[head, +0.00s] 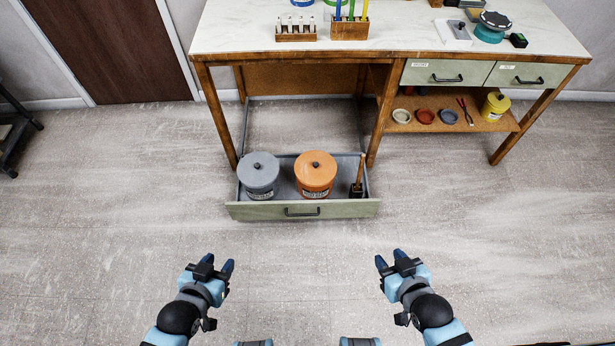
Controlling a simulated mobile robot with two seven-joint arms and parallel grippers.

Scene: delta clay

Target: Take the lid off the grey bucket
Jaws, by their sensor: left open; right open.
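The grey bucket (260,189) stands upright at the left end of a pulled-out drawer under the table. Its grey lid (258,165) sits on top and has a small dark knob (257,165) in the middle. My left gripper (217,262) is open and empty, in front of the drawer and a little to the left of the bucket. My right gripper (389,257) is open and empty, in front of the drawer's right end. Both are apart from the bucket.
The drawer (345,209) also holds an orange lidded bucket (315,175) beside the grey one and a dark holder with a wooden handle (358,180) at right. The table (390,45) overhangs behind. Its right shelf (455,122) holds small bowls and a yellow pot (495,105). The floor in front is clear.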

